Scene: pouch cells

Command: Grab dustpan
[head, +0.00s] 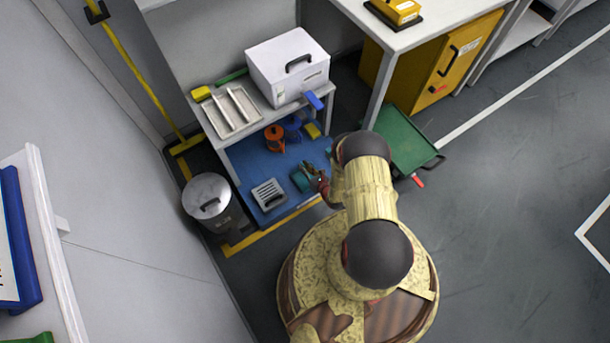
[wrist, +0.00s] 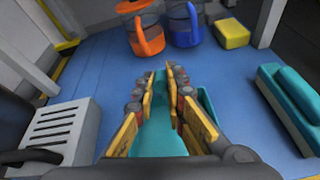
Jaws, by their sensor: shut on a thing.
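The teal dustpan (wrist: 158,130) lies low on the blue shelf surface, between and beneath my fingers in the wrist view. It also shows in the head view (head: 301,181), just left of my gripper (head: 319,179). In the wrist view my gripper (wrist: 172,76) is shut on the dustpan, with a narrow teal part between its yellow-sided fingers. The fingers and palm hide much of the dustpan.
An orange jug (wrist: 146,36), a blue jug (wrist: 183,26) and a yellow block (wrist: 233,34) stand beyond the fingers. A grey slotted object (wrist: 58,132) is left, a teal block (wrist: 291,100) right. A shelf with a white box (head: 287,66) overhangs the back.

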